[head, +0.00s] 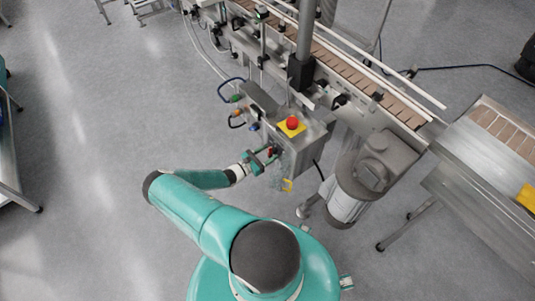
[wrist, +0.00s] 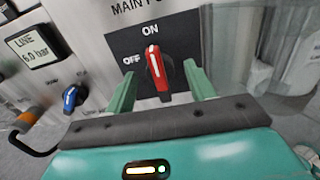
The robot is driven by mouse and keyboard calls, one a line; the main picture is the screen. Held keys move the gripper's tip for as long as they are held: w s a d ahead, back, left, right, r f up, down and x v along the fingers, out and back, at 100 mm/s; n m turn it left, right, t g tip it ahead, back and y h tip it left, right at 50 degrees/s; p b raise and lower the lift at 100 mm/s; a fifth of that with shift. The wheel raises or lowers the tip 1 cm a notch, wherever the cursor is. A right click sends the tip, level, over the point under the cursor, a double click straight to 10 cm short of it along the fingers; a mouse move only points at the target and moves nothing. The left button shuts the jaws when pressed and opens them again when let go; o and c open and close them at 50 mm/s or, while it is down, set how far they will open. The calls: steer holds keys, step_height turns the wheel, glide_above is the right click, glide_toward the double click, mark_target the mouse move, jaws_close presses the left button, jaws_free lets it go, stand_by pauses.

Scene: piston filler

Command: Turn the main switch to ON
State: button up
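The main switch (wrist: 157,72) is a red handle with a white line, on a black plate (wrist: 122,44) lettered ON at the top and OFF at the left. Its white line points up toward ON, with a slight lean in the picture. In the head view the red switch (head: 271,152) is small and partly hidden by my gripper (head: 261,160). In the wrist view my gripper (wrist: 161,74) is open, with one green finger on each side of the handle. Gaps show between the fingers and the handle, and I cannot tell whether either finger touches it.
A blue knob (wrist: 72,98) and a LINE 6.0 bar display (wrist: 38,46) are left of the switch. A red emergency button (head: 292,122) on a yellow plate tops the control box. A cylindrical motor unit (head: 352,190) stands to the right.

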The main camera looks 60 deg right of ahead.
steer(key=v, duration=1.3)
steer(key=shift+w+a, duration=0.2)
steer(key=shift+a, duration=0.15)
